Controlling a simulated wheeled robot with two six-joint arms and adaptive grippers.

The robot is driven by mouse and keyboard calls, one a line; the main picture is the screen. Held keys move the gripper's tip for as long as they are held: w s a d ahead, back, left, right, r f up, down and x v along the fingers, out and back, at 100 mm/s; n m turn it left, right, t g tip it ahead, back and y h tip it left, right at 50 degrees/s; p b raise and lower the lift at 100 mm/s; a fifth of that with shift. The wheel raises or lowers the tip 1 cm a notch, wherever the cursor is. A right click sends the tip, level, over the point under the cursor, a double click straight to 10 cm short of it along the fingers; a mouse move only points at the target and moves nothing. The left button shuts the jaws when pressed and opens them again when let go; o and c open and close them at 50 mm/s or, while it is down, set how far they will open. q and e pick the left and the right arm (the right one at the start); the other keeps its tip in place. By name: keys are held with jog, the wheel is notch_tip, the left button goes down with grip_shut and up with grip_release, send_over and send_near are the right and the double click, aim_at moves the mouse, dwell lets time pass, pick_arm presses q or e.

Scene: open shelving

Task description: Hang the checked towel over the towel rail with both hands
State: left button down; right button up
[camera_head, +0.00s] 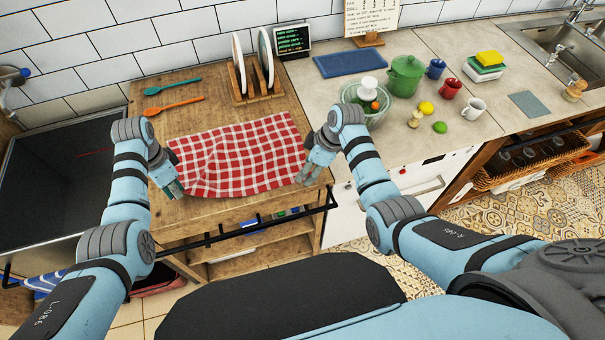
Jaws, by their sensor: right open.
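The red-and-white checked towel (238,158) lies spread out on the wooden worktop, with slight folds along its left side. The black towel rail (247,231) runs along the front of the wooden unit, below the towel's near edge. My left gripper (175,189) is at the towel's near left corner, fingers pointing down; I cannot tell whether it is open or shut. My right gripper (302,179) is open at the towel's near right corner, close beside its edge. Whether either gripper touches the cloth is unclear.
Teal (172,87) and orange (174,106) spoons and a plate rack (258,96) stand behind the towel. A glass bowl (371,119) and green pot (405,76) stand on the right counter. A dark open bin (50,190) is at left. Bare wood lies before the towel.

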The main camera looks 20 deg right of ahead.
jog(key=shift+x, duration=0.9)
jog(key=shift+f, duration=0.1)
pick_arm(q)
jog(key=shift+s+r, duration=0.1)
jog(key=shift+s, duration=0.05)
pick_arm(e)
jog(key=shift+s, duration=0.1)
jog(key=c, duration=0.8)
jog(key=shift+c, duration=1.4)
grip_shut()
notch_tip(320, 180, up, 5)
jog(key=shift+r, duration=0.1)
jog(key=o, duration=1.1)
grip_release()
pick_arm(q)
jog(key=c, duration=1.8)
grip_release()
